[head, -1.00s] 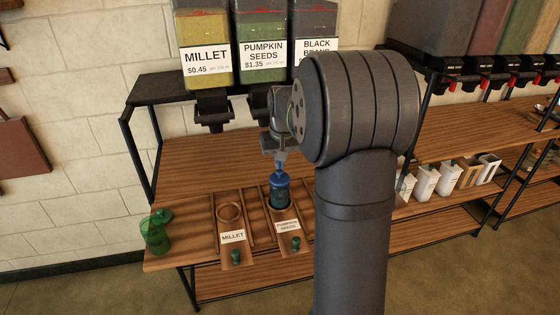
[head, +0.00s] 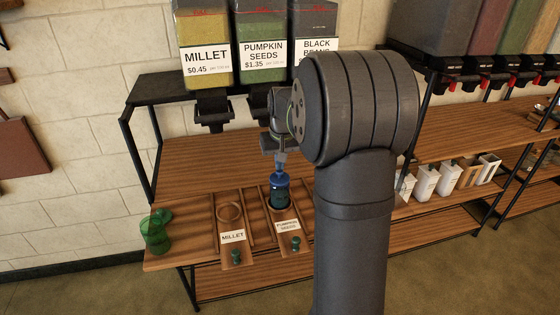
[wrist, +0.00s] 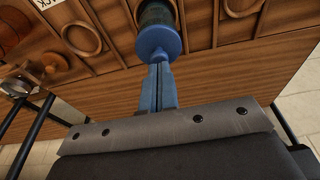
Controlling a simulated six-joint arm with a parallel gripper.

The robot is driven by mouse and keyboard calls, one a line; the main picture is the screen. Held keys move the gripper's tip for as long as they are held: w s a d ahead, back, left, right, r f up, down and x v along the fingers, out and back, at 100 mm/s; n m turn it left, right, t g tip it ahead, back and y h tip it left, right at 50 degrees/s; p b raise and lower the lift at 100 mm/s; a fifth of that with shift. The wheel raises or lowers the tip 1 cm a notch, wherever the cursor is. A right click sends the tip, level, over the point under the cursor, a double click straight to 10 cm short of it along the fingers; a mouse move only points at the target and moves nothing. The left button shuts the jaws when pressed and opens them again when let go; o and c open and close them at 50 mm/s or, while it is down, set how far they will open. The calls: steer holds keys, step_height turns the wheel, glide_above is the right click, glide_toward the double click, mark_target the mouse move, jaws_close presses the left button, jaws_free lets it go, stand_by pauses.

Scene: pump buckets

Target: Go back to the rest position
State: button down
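My gripper (head: 281,166) points down over the tray, directly above a blue-topped container (head: 280,188) in the round pumpkin seeds slot. In the wrist view, the slim blue-grey fingers (wrist: 160,70) are together with only a thin line between them. Their tips meet the container's blue top (wrist: 158,37); whether they touch or grip it I cannot tell. I see nothing clearly held between them. The container stands upright, its lower part hidden in the slot.
The wooden tray (head: 190,228) has an empty round millet slot (head: 230,212) and small green knobs in front. A green transparent container (head: 155,238) stands at its left end. Dispensers with black spouts (head: 213,112) hang behind.

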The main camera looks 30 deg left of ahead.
steer(key=shift+f, duration=0.4)
steer(key=shift+r, duration=0.1)
step_height(320, 180, up, 7)
stand_by(1.0)
steer(key=shift+f, duration=3.6)
steer(key=shift+r, duration=0.1)
step_height(320, 180, up, 6)
steer(key=n, duration=0.4)
steer(key=shift+w+r+g+y, duration=0.1)
steer(key=shift+r+g+y, duration=0.1)
steer(key=shift+g+y, duration=0.15)
steer(key=shift+w+f+n+g+y, duration=0.1)
steer(key=shift+f+n+g+y, duration=0.15)
steer(key=shift+f+n, duration=0.8)
steer(key=shift+f+n+g+y, duration=0.15)
steer(key=shift+f+n, duration=0.5)
steer(key=shift+n, duration=0.7)
